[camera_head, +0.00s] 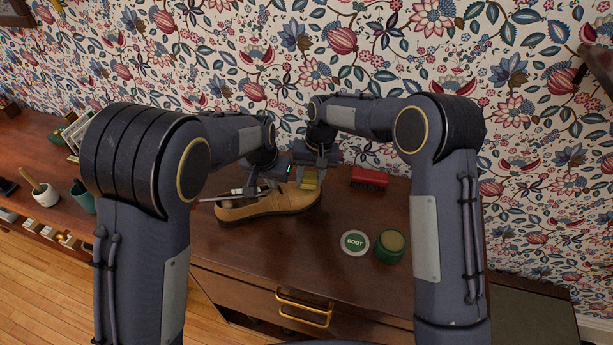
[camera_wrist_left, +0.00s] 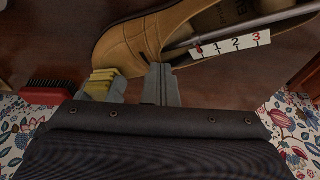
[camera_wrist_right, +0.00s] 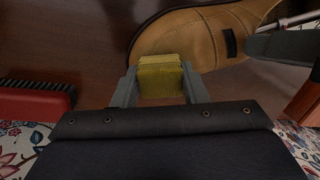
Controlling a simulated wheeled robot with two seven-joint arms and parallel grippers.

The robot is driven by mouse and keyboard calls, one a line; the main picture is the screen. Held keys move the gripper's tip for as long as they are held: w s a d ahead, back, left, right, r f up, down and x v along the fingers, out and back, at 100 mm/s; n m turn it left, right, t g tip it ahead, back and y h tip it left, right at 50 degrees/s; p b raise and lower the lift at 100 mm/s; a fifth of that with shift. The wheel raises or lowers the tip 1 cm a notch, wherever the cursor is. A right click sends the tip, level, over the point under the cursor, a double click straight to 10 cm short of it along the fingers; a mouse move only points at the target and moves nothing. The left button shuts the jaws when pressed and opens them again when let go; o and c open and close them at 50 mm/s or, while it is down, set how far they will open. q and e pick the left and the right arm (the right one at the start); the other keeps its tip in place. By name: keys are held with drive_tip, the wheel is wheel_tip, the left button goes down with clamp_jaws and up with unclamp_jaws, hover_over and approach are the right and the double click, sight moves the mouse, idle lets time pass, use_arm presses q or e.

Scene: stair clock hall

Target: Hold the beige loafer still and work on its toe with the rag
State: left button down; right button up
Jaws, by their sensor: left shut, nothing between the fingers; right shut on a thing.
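The beige loafer (camera_head: 262,208) lies upright on the wooden top, its toe to the right in the head view; it also shows in the left wrist view (camera_wrist_left: 135,48) and the right wrist view (camera_wrist_right: 190,38). Whether the rag touches the leather is unclear. The rag shows in the head view too (camera_head: 308,182).
A rod with a numbered tag (camera_wrist_left: 232,45) lies in the shoe opening. A red brush (camera_head: 369,179) is right of the toe. A lid marked BOOT (camera_head: 354,243) and a green jar (camera_head: 389,246) stand in front. A white mortar (camera_head: 46,195) is far left.

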drive_tip(key=shift+d+f, duration=0.1)
drive_tip(key=shift+d, duration=0.05)
drive_tip(key=shift+s+a, duration=0.2)
drive_tip(key=shift+a, duration=0.45)
drive_tip(key=shift+s+a, duration=0.2)
drive_tip(key=shift+a, duration=0.45)
drive_tip(key=shift+d, duration=0.1)
drive_tip(key=shift+w+d, duration=0.25)
drive_tip(key=shift+d, duration=0.4)
drive_tip(key=shift+w+d, duration=0.2)
drive_tip(key=shift+d, duration=0.4)
drive_tip(key=shift+w+d+r, duration=0.1)
drive_tip(key=shift+d+r, duration=0.15)
drive_tip(key=shift+r, duration=1)
drive_tip(key=shift+d+r, duration=0.2)
drive_tip(key=shift+r, duration=1)
